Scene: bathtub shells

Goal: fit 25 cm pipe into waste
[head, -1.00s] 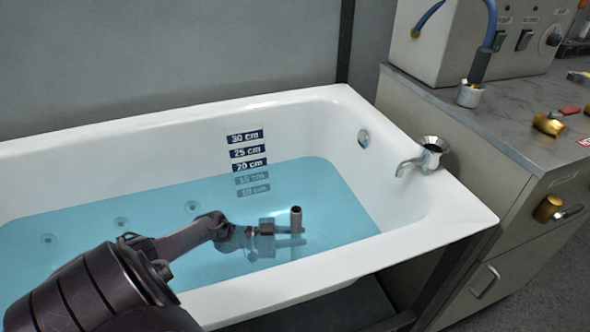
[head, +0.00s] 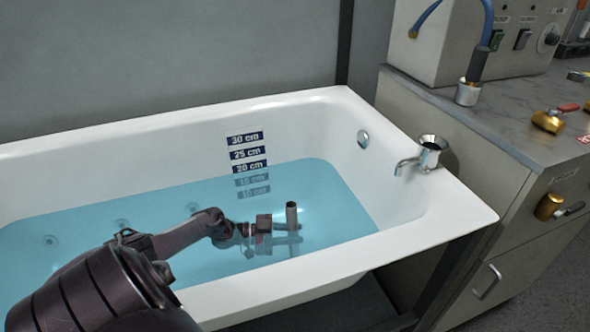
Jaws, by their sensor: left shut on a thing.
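My left arm comes in over the tub's front rim. My left gripper (head: 284,226) is shut on the pipe at about the water surface. The pipe's lower end and the waste are under water, and I cannot make out whether they meet. My right gripper is not in view.
Depth labels (head: 247,155) mark the tub's far wall, with water just under the 20 cm label. A tap (head: 420,156) sits on the right rim. A cabinet (head: 520,150) with brass valves and a grey box stands at right.

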